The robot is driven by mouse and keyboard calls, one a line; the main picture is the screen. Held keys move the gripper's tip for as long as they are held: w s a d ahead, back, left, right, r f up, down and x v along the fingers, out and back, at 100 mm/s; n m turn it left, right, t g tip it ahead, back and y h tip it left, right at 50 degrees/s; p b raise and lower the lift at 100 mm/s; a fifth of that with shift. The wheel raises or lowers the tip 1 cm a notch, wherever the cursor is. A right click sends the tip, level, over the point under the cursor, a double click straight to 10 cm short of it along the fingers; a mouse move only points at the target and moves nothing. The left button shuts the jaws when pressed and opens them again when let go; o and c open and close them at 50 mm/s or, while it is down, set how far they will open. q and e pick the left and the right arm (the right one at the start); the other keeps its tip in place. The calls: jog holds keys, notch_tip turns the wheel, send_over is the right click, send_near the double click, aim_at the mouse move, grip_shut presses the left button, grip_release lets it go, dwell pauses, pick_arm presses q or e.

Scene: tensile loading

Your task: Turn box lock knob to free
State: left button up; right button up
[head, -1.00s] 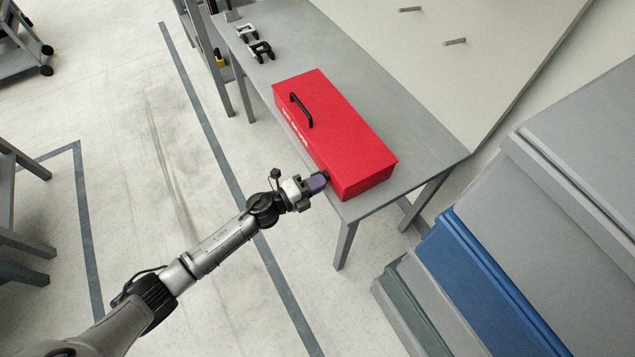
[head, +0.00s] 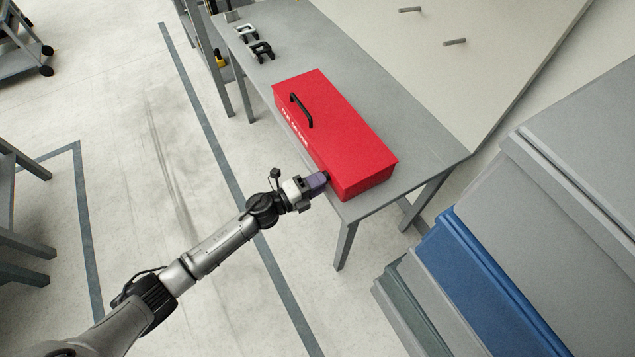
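My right gripper is not in view.
Two clamp-like pieces (head: 261,50) stand at the table's far left end. A grey board with pegs (head: 455,42) rises behind the table. Large grey and blue cabinets (head: 490,275) fill the lower right. The floor before the table is clear.

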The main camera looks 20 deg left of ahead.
pick_arm(q)
jog(key=p+v, duration=0.1)
jog(key=v, duration=1.3)
jog(key=shift+p, duration=0.35)
